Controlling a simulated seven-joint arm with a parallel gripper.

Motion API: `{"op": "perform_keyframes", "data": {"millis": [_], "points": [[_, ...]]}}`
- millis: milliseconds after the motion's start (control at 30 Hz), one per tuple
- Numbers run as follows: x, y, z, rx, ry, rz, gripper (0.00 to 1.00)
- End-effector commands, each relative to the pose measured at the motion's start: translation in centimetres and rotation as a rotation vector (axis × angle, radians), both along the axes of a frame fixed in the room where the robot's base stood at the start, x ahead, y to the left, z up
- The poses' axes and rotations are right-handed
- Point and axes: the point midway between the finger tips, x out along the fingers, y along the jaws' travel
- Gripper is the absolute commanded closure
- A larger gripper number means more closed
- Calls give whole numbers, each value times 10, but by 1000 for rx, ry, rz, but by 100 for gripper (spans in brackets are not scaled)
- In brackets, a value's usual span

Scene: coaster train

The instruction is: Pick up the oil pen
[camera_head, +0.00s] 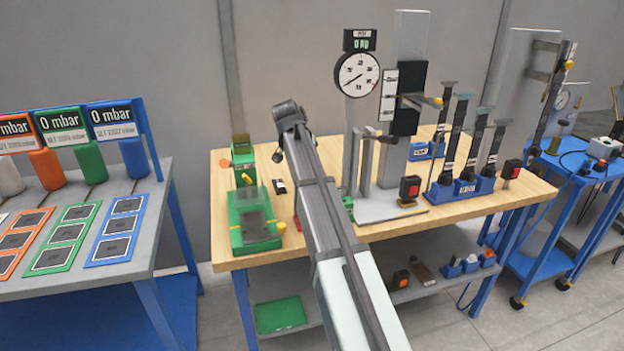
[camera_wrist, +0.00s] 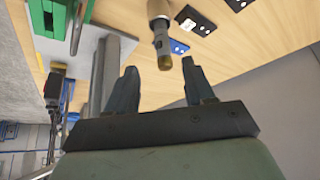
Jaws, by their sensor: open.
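A slim pen-like piece (camera_wrist: 161,36), which looks like the oil pen, shows at the top middle of the wrist view. It has a beige body, a grey middle and a brass-coloured end, and its upper part is cut off by the frame edge. My gripper (camera_wrist: 159,66) is open, with one dark finger on each side of the line to the pen. The brass end lies near the gap between the fingertips, and no finger appears to touch it. In the head view my arm hides most of the gripper, and I cannot make out the pen there.
A green fixture (camera_head: 254,222) stands left of my arm on the wooden workbench (camera_head: 460,215). A dial gauge stand (camera_head: 357,75) and a blue rack (camera_head: 460,190) of dark upright tools stand to the right. Black plates (camera_wrist: 196,20) lie near the pen.

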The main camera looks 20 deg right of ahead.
Motion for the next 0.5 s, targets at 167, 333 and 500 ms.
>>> {"op": "perform_keyframes", "data": {"millis": [167,333,500], "points": [[11,-11,-28,-1,4,-1,47],[17,-17,-43,-2,2,0,47],[20,-19,-48,-2,2,0,47]]}}
